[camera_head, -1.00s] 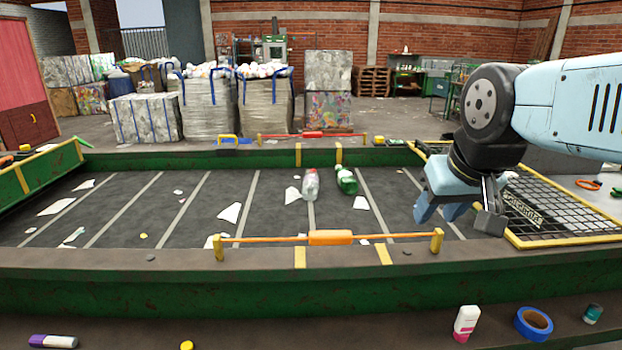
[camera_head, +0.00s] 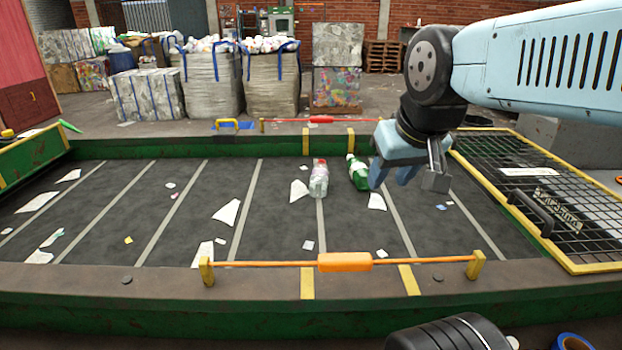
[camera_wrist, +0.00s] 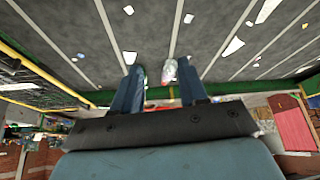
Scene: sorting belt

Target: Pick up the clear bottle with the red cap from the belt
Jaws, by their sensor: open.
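The clear bottle with the red cap (camera_head: 319,180) lies on the dark belt (camera_head: 275,230) near its far side, cap end away from me. A green bottle (camera_head: 358,173) lies just right of it. My gripper (camera_head: 407,178) is open and empty, right of both bottles in the head view and apart from the clear bottle. In the wrist view my gripper (camera_wrist: 158,85) shows two spread blue fingers. The clear bottle (camera_wrist: 170,70) appears beyond them, between the fingertips. The green bottle is partly hidden behind a finger there.
White scraps (camera_head: 227,212) are scattered on the belt. An orange bar (camera_head: 345,262) on yellow posts runs along the near edge, and a red bar (camera_head: 320,119) along the far edge. A yellow-framed mesh (camera_head: 540,185) lies at right. The belt's left part has only flat scraps.

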